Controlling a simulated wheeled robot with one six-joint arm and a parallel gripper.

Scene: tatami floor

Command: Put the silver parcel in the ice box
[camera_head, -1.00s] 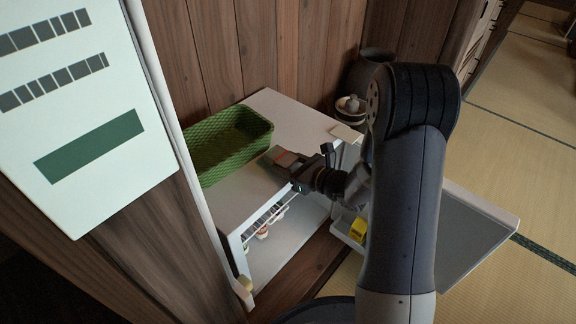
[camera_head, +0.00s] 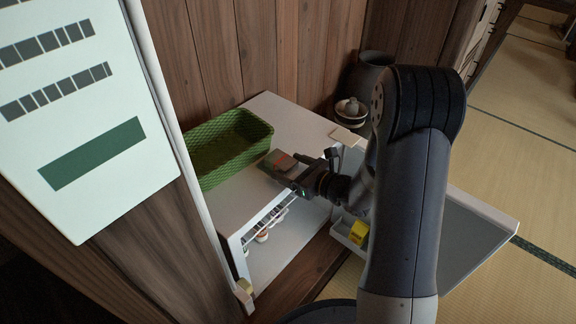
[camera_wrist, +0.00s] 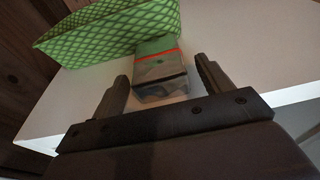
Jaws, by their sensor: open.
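The silver parcel (camera_head: 281,161) is a small shiny box with a red line across it, lying on the white top beside the green basket. In the wrist view the parcel (camera_wrist: 160,72) sits between the two fingertips, with gaps on both sides. My gripper (camera_head: 292,172) is open around its near end; the wrist view also shows my gripper (camera_wrist: 163,72). The ice box (camera_head: 290,115) is a low white cabinet under the parcel. Its front is open, and its door (camera_head: 465,245) is swung out to the right. Part of the inside is hidden by my arm.
A green woven basket (camera_head: 225,145) stands on the ice box top. Small jars (camera_head: 262,235) are inside, and a yellow item (camera_head: 359,232) is in the door shelf. Dark pots (camera_head: 370,75) stand behind. A white panel (camera_head: 85,120) blocks the left; tatami is clear at right.

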